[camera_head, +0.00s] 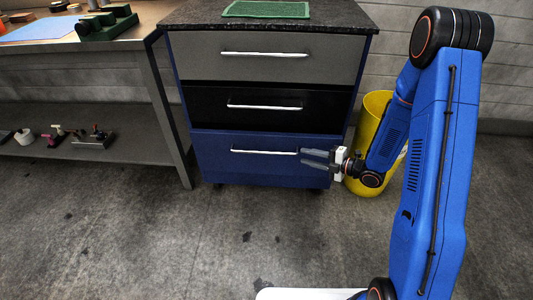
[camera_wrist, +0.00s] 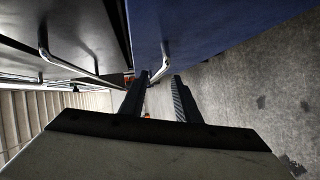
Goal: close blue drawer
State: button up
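The blue drawer (camera_head: 245,166) is the bottom drawer of the cabinet, with a silver bar handle (camera_head: 264,152). I cannot tell for sure how far its front stands out from the cabinet. My gripper (camera_head: 302,158) is at the right end of the handle, in front of the drawer. In the wrist view my gripper (camera_wrist: 158,78) has its two fingers apart, with nothing held between them. The handle's end (camera_wrist: 160,62) shows just beyond the fingertips; I cannot tell whether they touch it.
Above the blue drawer are a black drawer (camera_head: 266,104) and a grey drawer (camera_head: 262,58). A yellow bin (camera_head: 368,115) stands right of the cabinet, behind my arm. A workbench (camera_head: 150,75) stands at left. The floor (camera_head: 190,240) in front is clear.

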jog(key=s+a+f+n+y, duration=0.1)
jog(key=s+y, duration=0.1)
send_near(266, 152)
jog(key=shift+g, duration=0.4)
jog(key=x, duration=1)
jog(key=shift+w+d+f, duration=0.15)
jog(key=shift+w+f, duration=0.05)
jog(key=shift+w, duration=0.2)
grip_shut()
